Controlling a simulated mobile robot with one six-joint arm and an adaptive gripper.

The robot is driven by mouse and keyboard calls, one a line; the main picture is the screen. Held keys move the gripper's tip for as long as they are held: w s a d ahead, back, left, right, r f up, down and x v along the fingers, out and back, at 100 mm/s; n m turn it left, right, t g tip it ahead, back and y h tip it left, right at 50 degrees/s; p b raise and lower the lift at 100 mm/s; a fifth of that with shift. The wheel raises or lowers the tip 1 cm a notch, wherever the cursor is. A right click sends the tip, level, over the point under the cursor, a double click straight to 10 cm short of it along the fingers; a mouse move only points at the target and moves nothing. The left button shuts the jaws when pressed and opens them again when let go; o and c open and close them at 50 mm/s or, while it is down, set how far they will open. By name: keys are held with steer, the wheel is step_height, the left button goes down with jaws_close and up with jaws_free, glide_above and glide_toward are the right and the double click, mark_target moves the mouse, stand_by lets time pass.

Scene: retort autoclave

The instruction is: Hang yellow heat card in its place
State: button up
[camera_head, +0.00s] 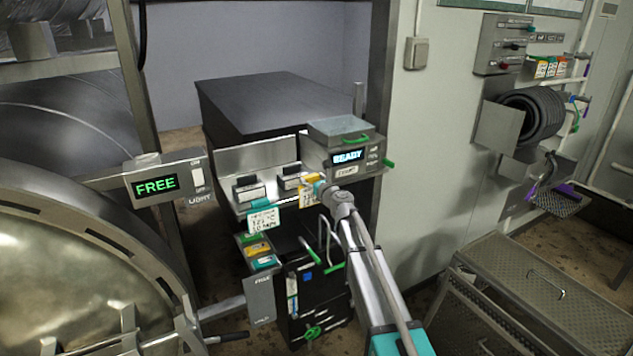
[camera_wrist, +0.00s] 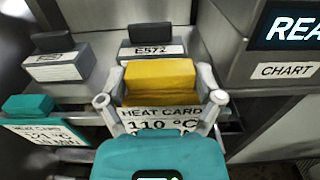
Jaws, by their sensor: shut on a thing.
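The yellow heat card (camera_wrist: 160,78) has a yellow block top and a white plate reading "HEAT CARD 110 °C". My gripper (camera_wrist: 160,98) is shut on it, one finger on each side. In the head view the yellow card (camera_head: 307,190) is at the front of the metal shelf, partly hidden by my gripper (camera_head: 319,188). It is at the right part of the front rail; whether it rests on the rail or is just above it, I cannot tell. A teal heat card (camera_wrist: 42,122) is at the rail's left part; it also shows in the head view (camera_head: 264,220).
Two dark-topped labelled blocks, one marked E572 (camera_wrist: 152,50), stand behind the rail. The READY box (camera_head: 345,157) with its CHART label is close on the right. A stack of coloured cards (camera_head: 258,250) sits below left. The FREE display (camera_head: 160,185) is further left.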

steer(key=shift+w+a+f, duration=0.15)
steer(key=shift+w+f, duration=0.05)
steer(key=shift+w, duration=0.05)
steer(key=shift+f+b, duration=0.5)
steer(key=shift+b, duration=0.1)
steer(key=shift+s, duration=0.2)
steer(key=shift+f+b, duration=1.6)
stand_by(1.5)
steer(key=o, duration=0.8)
steer(key=shift+o, duration=0.2)
